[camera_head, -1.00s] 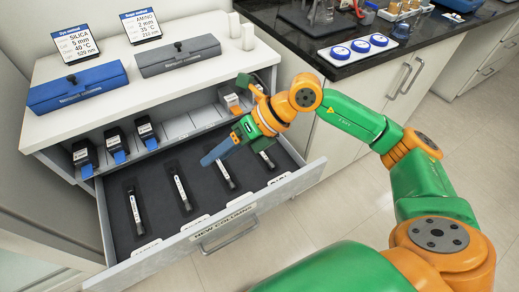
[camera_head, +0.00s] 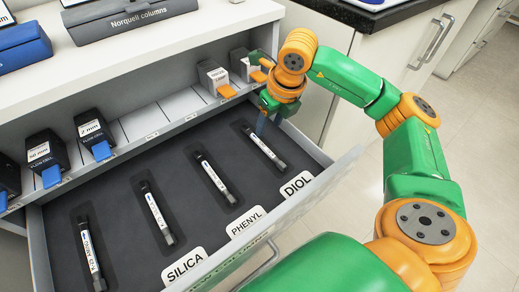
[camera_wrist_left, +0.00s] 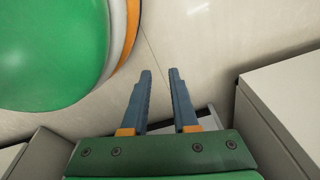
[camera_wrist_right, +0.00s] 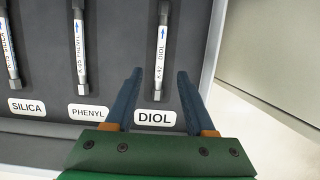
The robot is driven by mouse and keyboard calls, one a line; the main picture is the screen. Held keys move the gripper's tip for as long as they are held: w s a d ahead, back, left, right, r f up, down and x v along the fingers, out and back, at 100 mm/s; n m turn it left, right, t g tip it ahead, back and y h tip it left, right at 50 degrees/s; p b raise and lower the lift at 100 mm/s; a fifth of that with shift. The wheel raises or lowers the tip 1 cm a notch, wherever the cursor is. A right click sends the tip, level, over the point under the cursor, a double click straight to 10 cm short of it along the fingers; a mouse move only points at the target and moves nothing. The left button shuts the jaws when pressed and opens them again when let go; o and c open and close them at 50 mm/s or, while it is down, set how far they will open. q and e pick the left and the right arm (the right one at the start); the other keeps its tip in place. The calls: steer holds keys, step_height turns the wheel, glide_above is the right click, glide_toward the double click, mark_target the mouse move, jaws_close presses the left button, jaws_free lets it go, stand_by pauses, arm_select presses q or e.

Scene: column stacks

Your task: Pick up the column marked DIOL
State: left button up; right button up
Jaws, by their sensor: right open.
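The DIOL column (camera_head: 265,147) is a slim white-labelled tube with dark ends, lying in the rightmost slot of the open drawer, behind the white DIOL label (camera_head: 297,184). In the right wrist view the column (camera_wrist_right: 161,50) lies ahead of my fingers, with the DIOL label (camera_wrist_right: 155,118) between them. My right gripper (camera_head: 262,125) is over the drawer near the column's far end, apart from it in the wrist view. It is open and empty (camera_wrist_right: 155,75). My left gripper (camera_wrist_left: 160,72) is open and empty above the floor, and is not in the head view.
Other columns lie in the drawer, at the PHENYL label (camera_head: 246,222), the SILICA label (camera_head: 184,265) and further left. Flow-cell boxes (camera_head: 90,129) with blue tabs and boxes with orange tabs (camera_head: 214,76) stand on the shelf behind. The drawer's right wall (camera_head: 330,165) is close.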

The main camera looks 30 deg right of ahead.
mark_target(263, 145)
step_height(263, 145, down, 4)
steer(key=shift+r+b, duration=0.1)
steer(key=shift+b, duration=0.9)
steer(key=shift+w+f, duration=0.15)
steer(key=shift+f, duration=0.25)
steer(key=x, duration=0.3)
steer(key=b+x, duration=0.1)
steer(key=x, duration=0.1)
steer(key=shift+w+d+f, duration=0.1)
steer(key=shift+w+f, duration=0.2)
steer(key=shift+w, duration=0.05)
arm_select(q)
steer(key=w+f, duration=0.1)
steer(key=w+d+f, duration=0.1)
steer(key=f, duration=0.1)
steer(key=shift+w+f, duration=0.2)
steer(key=shift+w, duration=0.05)
arm_select(e)
jaws_close()
